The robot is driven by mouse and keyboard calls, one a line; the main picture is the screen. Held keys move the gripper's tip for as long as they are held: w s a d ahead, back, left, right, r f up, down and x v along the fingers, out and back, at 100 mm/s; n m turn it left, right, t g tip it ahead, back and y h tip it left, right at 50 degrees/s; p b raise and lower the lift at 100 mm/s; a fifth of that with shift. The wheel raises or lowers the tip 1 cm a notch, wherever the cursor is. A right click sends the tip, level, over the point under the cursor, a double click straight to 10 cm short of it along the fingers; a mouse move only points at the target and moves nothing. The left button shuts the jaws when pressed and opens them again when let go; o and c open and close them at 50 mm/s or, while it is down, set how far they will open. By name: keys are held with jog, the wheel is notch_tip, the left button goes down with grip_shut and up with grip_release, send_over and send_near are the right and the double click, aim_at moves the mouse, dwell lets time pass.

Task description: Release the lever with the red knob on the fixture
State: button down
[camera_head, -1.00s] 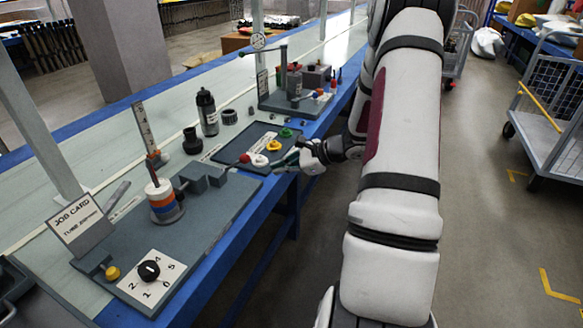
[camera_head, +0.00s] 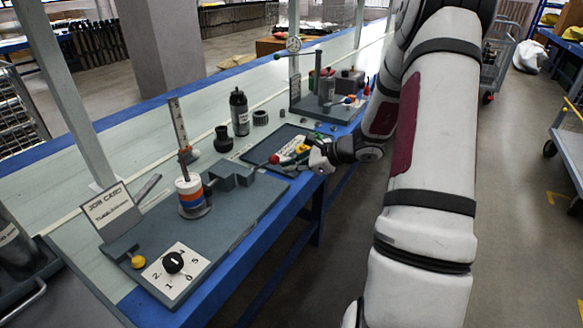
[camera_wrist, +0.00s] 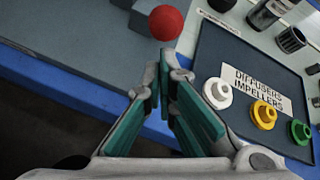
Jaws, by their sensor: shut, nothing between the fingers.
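The red knob (camera_wrist: 166,22) shows at the top of the wrist view, just beyond my fingertips, beside the grey fixture block (camera_wrist: 143,14). In the head view the red knob (camera_head: 274,159) sits at the right end of the grey stepped fixture block (camera_head: 232,174). The lever's rod is not clearly visible in either view. My gripper (camera_wrist: 164,62) is shut and empty, its green-padded fingers pointing toward the knob with a small gap apparent. In the head view my gripper (camera_head: 292,164) is just right of the knob, over the table's front edge.
A dark tray (camera_wrist: 214,52) with white (camera_wrist: 217,93), yellow (camera_wrist: 264,114) and green (camera_wrist: 300,131) impellers lies right of the fingers. A white-orange-blue ring stack (camera_head: 190,192) stands on the grey board (camera_head: 222,218). A black bottle (camera_head: 239,112) stands behind.

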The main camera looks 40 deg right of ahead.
jog(key=shift+r, duration=0.15)
jog(key=shift+w+r+g+p, duration=0.1)
jog(key=shift+r+g+p, duration=0.2)
jog(key=shift+p, duration=0.45)
